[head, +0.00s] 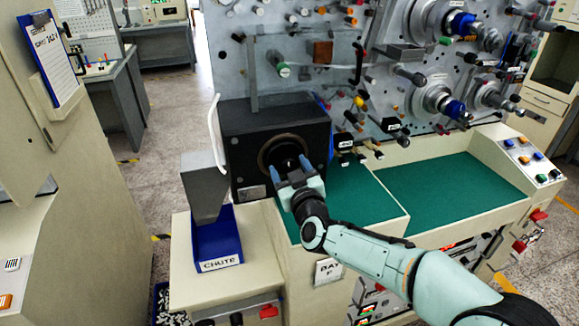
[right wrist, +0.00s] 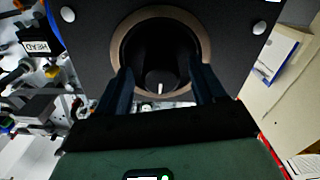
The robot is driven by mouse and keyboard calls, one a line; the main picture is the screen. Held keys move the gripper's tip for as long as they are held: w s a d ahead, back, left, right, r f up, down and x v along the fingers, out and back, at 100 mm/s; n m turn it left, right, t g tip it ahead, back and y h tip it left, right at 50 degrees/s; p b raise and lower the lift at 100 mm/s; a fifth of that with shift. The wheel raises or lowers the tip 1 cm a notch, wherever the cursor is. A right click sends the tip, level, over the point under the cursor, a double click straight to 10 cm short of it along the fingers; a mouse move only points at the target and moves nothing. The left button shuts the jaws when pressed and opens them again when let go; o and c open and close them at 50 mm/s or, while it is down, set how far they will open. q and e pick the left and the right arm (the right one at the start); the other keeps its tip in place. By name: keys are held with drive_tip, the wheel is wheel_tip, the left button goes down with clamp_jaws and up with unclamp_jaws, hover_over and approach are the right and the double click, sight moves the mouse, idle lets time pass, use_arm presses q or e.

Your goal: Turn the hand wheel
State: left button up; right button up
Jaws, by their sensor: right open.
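The round hand wheel (head: 283,137) sits on the front of a black box at the left end of the bench. It shows as a tan-brown ring around a dark recessed middle, and it also shows in the right wrist view (right wrist: 160,12). A small pale mark is near its lower middle there. My right gripper (head: 292,166) is open in front of the wheel. In the right wrist view its two dark fingers (right wrist: 162,80) stand apart, overlapping the lower left and lower right of the ring. I cannot tell whether they touch it. My left gripper is not in view.
The black box (head: 240,125) has a white curved handle (head: 214,125) on its left. A blue chute bin (head: 218,240) stands left of my right gripper. Green mats (head: 455,195) to the right are clear. A grey panel with spindles and pegs (head: 345,60) rises behind.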

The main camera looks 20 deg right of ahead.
drive_tip(key=shift+w, duration=0.2)
drive_tip(key=c, duration=1.1)
drive_tip(key=shift+o, duration=0.2)
drive_tip(key=shift+s, duration=0.1)
